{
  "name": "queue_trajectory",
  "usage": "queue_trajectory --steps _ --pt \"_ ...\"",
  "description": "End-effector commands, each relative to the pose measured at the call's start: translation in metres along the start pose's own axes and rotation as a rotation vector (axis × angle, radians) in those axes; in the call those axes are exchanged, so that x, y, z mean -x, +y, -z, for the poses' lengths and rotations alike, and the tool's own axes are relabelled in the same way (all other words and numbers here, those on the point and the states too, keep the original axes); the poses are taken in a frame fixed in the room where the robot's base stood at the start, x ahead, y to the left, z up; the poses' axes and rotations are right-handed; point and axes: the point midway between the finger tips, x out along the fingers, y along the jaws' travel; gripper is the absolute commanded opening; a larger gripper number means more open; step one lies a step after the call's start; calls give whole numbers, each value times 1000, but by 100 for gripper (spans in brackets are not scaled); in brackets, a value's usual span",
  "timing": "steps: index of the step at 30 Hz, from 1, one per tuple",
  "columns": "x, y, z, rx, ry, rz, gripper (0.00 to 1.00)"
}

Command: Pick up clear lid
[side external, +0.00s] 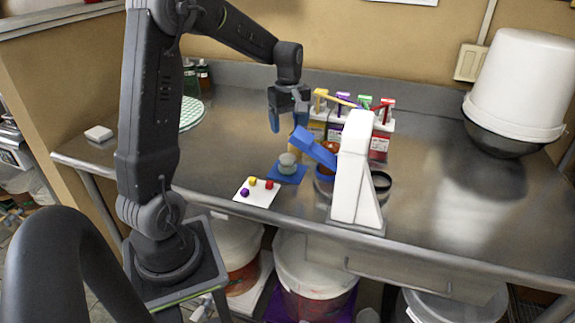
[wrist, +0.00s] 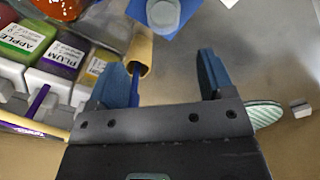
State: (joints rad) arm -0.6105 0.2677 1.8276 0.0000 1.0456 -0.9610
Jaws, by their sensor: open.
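What looks like the clear lid (side external: 288,161) is a small, pale, see-through round piece on a blue square (side external: 287,174) on the steel table. It also shows at the top edge of the wrist view (wrist: 163,12), on the blue square (wrist: 186,24), partly cut off by the frame. My gripper (side external: 287,122) is above and behind it in the side view, with blue fingers pointing down. In the wrist view my gripper (wrist: 166,65) is open with no object held. A tan tube (wrist: 141,48) shows beside the left finger.
Labelled bottles with coloured taps (side external: 378,140) stand behind, close to the gripper's left in the wrist view. A white tower (side external: 354,175) with a blue arm (side external: 318,150) stands right of the lid. A white card (side external: 256,192) with coloured balls lies in front.

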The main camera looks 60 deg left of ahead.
Motion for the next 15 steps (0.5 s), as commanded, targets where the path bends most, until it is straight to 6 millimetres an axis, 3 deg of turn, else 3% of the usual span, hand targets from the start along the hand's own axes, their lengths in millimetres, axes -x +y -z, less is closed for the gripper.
queue_trajectory --steps 6,15 --pt "-44 -1 -1 -1 -3 4 75" --pt "-70 -1 0 0 -1 2 75"
